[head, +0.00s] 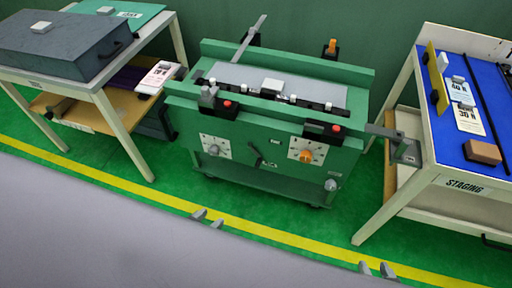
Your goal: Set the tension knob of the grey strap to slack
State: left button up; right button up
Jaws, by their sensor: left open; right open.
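The green machine (270,180) stands in the middle of the head view. Its front has a left white dial plate with a grey knob (214,150) and a right white dial plate with an orange knob (306,156). The dial markings are too small to read, so I cannot tell either setting. A dark lever (256,157) sits between them. A grey strap is not clearly distinguishable; a grey bar (250,40) slants up at the machine's back left.
A table at left carries a dark grey case (62,45). The staging table at right has a blue top (478,95) with cards and a brown block (482,152). A grey bar (385,131) juts out at the machine's right. Green floor in front is clear.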

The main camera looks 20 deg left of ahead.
aim_at(213, 149)
jog(key=u, duration=1)
